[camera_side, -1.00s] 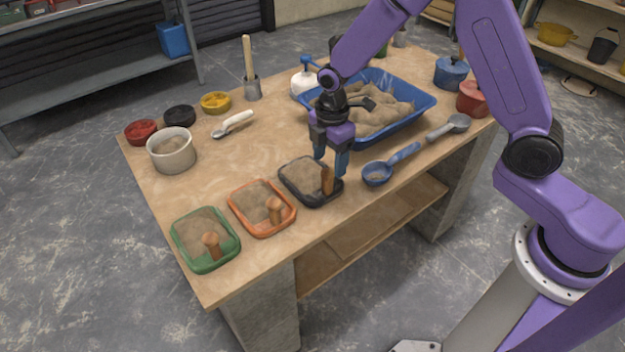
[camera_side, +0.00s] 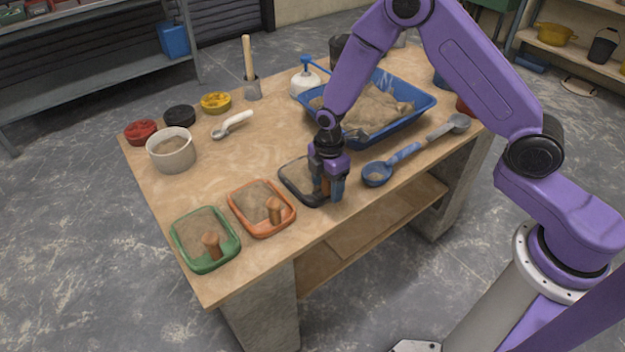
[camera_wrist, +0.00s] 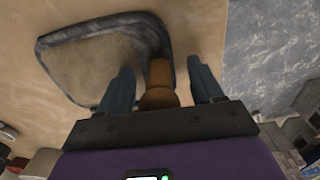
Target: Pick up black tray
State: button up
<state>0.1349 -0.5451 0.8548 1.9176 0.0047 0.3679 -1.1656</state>
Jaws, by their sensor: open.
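The black tray (camera_side: 290,180) lies on the wooden table near its front edge, filled with tan mortar. A wooden handle (camera_wrist: 158,85) stands at one end of it. My gripper (camera_side: 332,196) is low over that end in the side view and hides part of the tray and most of the handle. In the wrist view my gripper (camera_wrist: 165,85) is open, with one blue-grey finger on each side of the handle. I see gaps between the fingers and the handle. The black tray (camera_wrist: 58,40) also shows there, its mortar at upper left.
An orange tray (camera_side: 237,218) and a green tray (camera_side: 182,252) sit to the left. A blue scoop (camera_side: 378,180) lies close on the right, and a large blue tub (camera_side: 425,103) of mortar stands behind. The table's front edge is near the gripper.

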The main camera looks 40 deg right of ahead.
grip_shut()
jog(key=shift+r, duration=0.1)
jog(key=shift+w+r, duration=0.1)
jog(key=shift+r, duration=0.35)
notch_tip(320, 180, up, 2)
jog(key=shift+r, duration=0.25)
jog(key=s+d+r, duration=0.3)
jog(key=s+r, duration=0.6)
jog(key=s, duration=0.4)
jog(key=shift+s+d+r, duration=0.25)
jog(key=shift+s+d, duration=0.05)
jog(key=shift+s, duration=0.05)
